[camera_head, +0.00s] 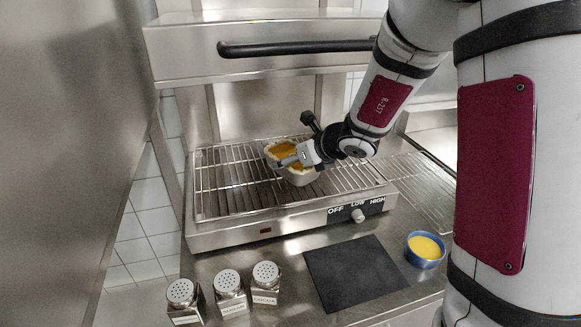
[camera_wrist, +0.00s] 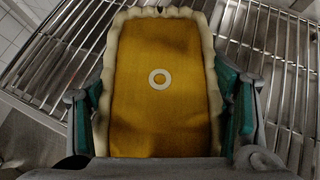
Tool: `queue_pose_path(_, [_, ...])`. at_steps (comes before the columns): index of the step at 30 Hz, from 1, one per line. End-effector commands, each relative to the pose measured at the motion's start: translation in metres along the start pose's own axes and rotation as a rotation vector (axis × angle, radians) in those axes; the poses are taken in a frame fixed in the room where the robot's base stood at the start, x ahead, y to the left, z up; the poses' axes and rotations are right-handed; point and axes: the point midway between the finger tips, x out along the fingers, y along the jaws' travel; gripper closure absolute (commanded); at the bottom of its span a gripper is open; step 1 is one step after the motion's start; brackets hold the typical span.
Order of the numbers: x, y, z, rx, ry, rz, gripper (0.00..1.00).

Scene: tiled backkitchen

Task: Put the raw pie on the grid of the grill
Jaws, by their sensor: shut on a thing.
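The raw pie (camera_head: 292,165) has a pale crust and an orange-yellow filling. In the head view it is at the grid (camera_head: 232,178) of the grill (camera_head: 240,232), near the middle. Whether it rests on the bars or hangs just above them I cannot tell. My gripper (camera_head: 298,158) is shut on the pie. In the wrist view the pie (camera_wrist: 160,80) fills the middle, with a finger of my gripper (camera_wrist: 160,118) against each long side. A white ring shows on the filling. The pie's underside is hidden.
Several shakers (camera_head: 228,290) stand at the front left of the steel counter. A black mat (camera_head: 355,272) lies before the grill, and a blue bowl of yellow liquid (camera_head: 425,249) stands at its right. The grill's raised hood with a black handle (camera_head: 295,47) is above. Another wire rack (camera_head: 415,185) is at the right.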

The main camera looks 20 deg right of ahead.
Motion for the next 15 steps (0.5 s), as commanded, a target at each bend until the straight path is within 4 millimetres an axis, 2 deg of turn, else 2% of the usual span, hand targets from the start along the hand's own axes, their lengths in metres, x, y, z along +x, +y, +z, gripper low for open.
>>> queue_pose_path(8, [0.014, -0.004, 0.01, -0.002, -0.003, 0.002, 0.88])
queue_pose_path(15, [0.033, -0.005, -0.014, 0.001, -0.002, 0.0, 0.88])
